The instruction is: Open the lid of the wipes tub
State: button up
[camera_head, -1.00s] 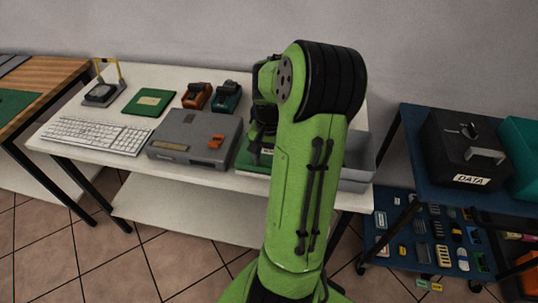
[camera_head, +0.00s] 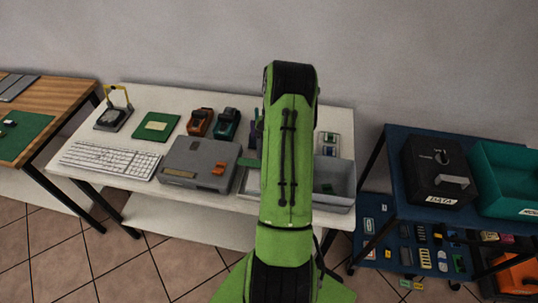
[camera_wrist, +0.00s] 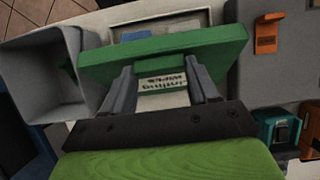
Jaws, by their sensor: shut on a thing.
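The green lid (camera_wrist: 165,45) of the wipes tub spans the upper middle of the wrist view, with a white lettered label (camera_wrist: 162,82) on its near side. My gripper (camera_wrist: 160,74) has a finger on each side of this labelled part and is shut on the lid. A pale surface below the label may be the tub; most of the tub is hidden, so I cannot tell how far the lid is raised. In the head view a strip of the green lid (camera_head: 248,162) shows left of my arm, which hides the gripper.
A grey bin (camera_head: 338,201) stands close to the right of my arm. A small compartment tray (camera_head: 328,143) lies behind. A black DATA box (camera_head: 438,172) sits on the blue cart.

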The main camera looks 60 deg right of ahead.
jog(key=w+d+f, duration=0.2)
jog(key=w+d, duration=0.1)
jog(key=d, duration=0.6)
jog(key=shift+w+p, duration=0.4)
jog(key=shift+f, duration=0.1)
jog(key=o, duration=1.5)
jog(key=shift+d, duration=0.1)
notch_tip(320, 180, up, 10)
jog(key=p, duration=0.2)
